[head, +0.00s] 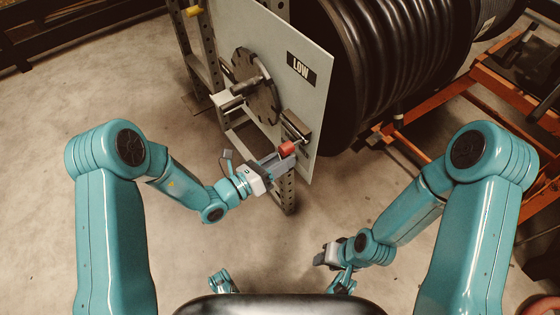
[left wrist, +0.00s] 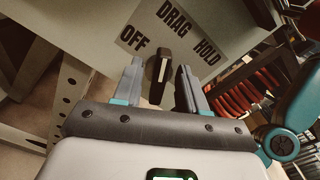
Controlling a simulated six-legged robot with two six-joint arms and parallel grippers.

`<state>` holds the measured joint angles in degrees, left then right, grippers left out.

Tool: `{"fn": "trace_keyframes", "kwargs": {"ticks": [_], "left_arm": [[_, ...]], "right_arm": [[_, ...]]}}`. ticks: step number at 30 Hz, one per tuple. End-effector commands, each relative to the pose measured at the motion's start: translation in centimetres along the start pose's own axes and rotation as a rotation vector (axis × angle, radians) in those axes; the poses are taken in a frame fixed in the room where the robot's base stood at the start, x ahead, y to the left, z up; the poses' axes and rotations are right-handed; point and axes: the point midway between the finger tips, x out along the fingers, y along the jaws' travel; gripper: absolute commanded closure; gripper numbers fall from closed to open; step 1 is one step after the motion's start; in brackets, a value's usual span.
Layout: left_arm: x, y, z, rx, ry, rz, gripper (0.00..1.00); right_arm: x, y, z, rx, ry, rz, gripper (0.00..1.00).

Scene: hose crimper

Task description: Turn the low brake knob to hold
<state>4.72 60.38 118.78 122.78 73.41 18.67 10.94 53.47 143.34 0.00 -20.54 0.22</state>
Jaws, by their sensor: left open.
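The low brake knob (left wrist: 157,76) is black with a white line along it, on a pale panel. In the left wrist view the printed words OFF (left wrist: 132,40), DRAG (left wrist: 174,16) and HOLD (left wrist: 207,53) are around it. The white line points up, roughly toward DRAG. My left gripper (left wrist: 159,80) is open, with one finger on each side of the knob; I cannot tell whether they touch it. In the head view my left gripper (head: 283,160) is at the lower edge of the LOW panel (head: 312,100). My right gripper (head: 326,257) is low, away from the panel; its jaws are unclear.
A red piece (head: 287,148) sits close by my left fingertips, below a grey bracket (head: 296,126). A dark disc with a handle (head: 256,85) is on the panel. A black hose reel (head: 400,60) stands behind, with an orange frame (head: 480,75) at right. Floor at left is clear.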

Motion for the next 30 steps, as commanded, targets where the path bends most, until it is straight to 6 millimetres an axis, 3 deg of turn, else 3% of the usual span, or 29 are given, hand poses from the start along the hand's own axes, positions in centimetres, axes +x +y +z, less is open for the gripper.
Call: {"fn": "trace_keyframes", "kwargs": {"ticks": [5, 8, 9, 20, 30], "left_arm": [[-0.02, 0.01, 0.01, 0.0, 0.0, 0.0, 0.62], [-0.03, 0.01, 0.0, 0.0, 0.0, 0.0, 0.94], [-0.04, 0.01, 0.0, 0.0, 0.0, 0.0, 0.97], [-0.05, -0.03, 0.01, 0.054, 0.0, 0.0, 0.97], [-0.02, -0.19, -0.03, 0.302, 0.0, 0.0, 0.97]], "right_arm": [[-0.02, -0.01, 0.0, 0.0, 0.0, 0.0, 0.57], [-0.02, -0.01, 0.0, 0.0, 0.0, 0.0, 0.57], [-0.02, -0.01, 0.0, -0.001, 0.0, 0.0, 0.57], [-0.12, -0.07, 0.04, -0.001, -0.001, 0.0, 0.57], [-0.42, -0.24, 0.14, -0.004, -0.004, 0.0, 0.57]]}}
